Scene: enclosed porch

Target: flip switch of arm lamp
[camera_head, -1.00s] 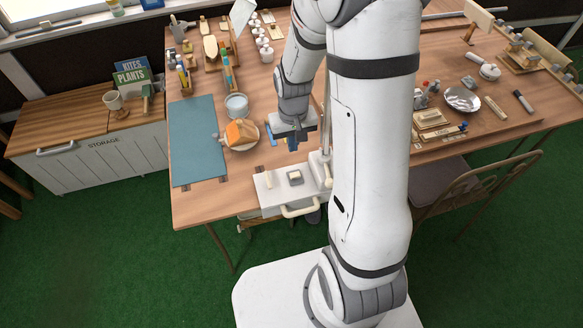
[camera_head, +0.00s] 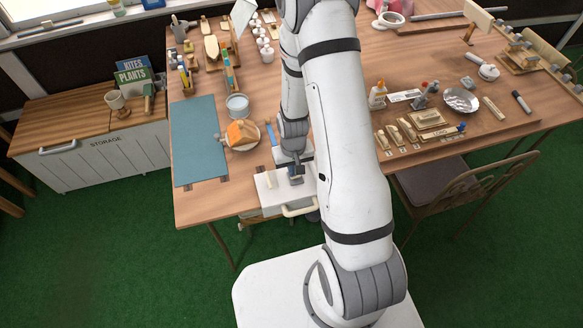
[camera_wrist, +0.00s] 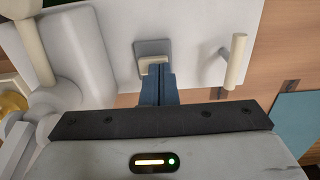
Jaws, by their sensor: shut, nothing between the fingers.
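The switch (camera_wrist: 152,48) is a grey square frame with a cream rocker (camera_wrist: 154,66), set in a white panel (camera_wrist: 195,30). The panel (camera_head: 270,199) also shows at the table's front edge in the head view. My gripper (camera_wrist: 159,70) is shut and empty. Its blue-grey fingertips overlap the rocker's lower edge in the wrist view; I cannot tell whether they touch it. In the head view my gripper (camera_head: 296,178) is over the panel and hides most of the switch. Pale jointed parts, probably the lamp's arm (camera_wrist: 75,65), stand left of the switch in the wrist view.
A cream peg (camera_wrist: 236,61) stands right of the switch, and a cream handle (camera_head: 299,210) is at the panel's front. A plate with an orange block (camera_head: 240,132), a small bucket (camera_head: 237,105) and a blue mat (camera_head: 198,140) lie to the left.

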